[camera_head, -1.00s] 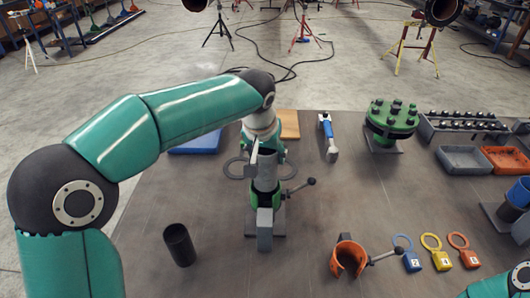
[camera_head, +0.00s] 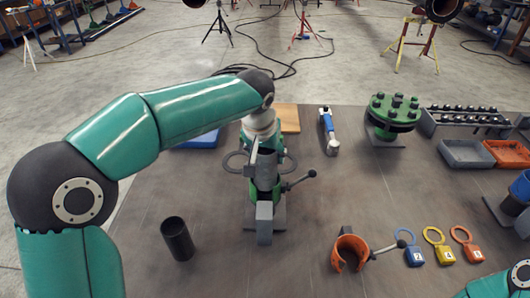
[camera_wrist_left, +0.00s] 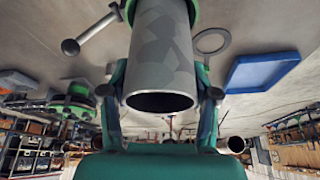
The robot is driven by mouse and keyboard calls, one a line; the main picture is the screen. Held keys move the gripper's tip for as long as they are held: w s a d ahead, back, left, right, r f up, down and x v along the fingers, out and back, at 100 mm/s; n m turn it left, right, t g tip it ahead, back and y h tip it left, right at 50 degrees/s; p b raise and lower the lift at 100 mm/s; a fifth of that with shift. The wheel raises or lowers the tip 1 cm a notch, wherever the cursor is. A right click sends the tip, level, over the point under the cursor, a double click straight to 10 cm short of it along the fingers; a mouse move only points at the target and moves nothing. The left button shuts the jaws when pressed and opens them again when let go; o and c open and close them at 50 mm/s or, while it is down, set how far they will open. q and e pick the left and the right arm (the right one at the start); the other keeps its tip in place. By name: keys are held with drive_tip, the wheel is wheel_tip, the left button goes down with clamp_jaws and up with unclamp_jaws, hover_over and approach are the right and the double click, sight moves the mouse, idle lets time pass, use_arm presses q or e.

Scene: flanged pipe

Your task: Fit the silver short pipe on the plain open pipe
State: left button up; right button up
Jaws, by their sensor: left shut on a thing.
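The silver short pipe (camera_head: 267,170) stands upright in the middle of the table, and its bare open end faces me in the left wrist view (camera_wrist_left: 160,60). My left gripper (camera_wrist_left: 160,90) is shut on the silver short pipe, one finger on each side. In the head view the gripper (camera_head: 260,158) is partly hidden by my arm and the pipe. The other end of the silver pipe meets a green collar (camera_head: 264,191) with a black-knobbed lever. A plain open pipe under it is hidden. My right gripper is out of view.
A dark open tube (camera_head: 177,239) stands at front left. An orange clamp (camera_head: 350,252) and coloured padlocks (camera_head: 438,256) lie at front right. A green bolted flange (camera_head: 393,115), a blue-handled tool (camera_head: 328,130) and trays (camera_head: 466,153) are farther back. The table left of centre is mostly clear.

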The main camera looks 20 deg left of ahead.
use_arm(q)
drive_tip(key=shift+f+b, duration=0.4)
idle(0.4)
drive_tip(key=o, duration=1.5)
drive_tip(key=shift+o, duration=0.2)
drive_tip(key=w+r+p+v, duration=0.1)
drive_tip(key=w+p+v, duration=0.2)
drive_tip(key=p+v, duration=0.6)
drive_tip(key=v, duration=1.1)
drive_tip(key=shift+r, duration=0.25)
drive_tip(key=shift+a, duration=0.1)
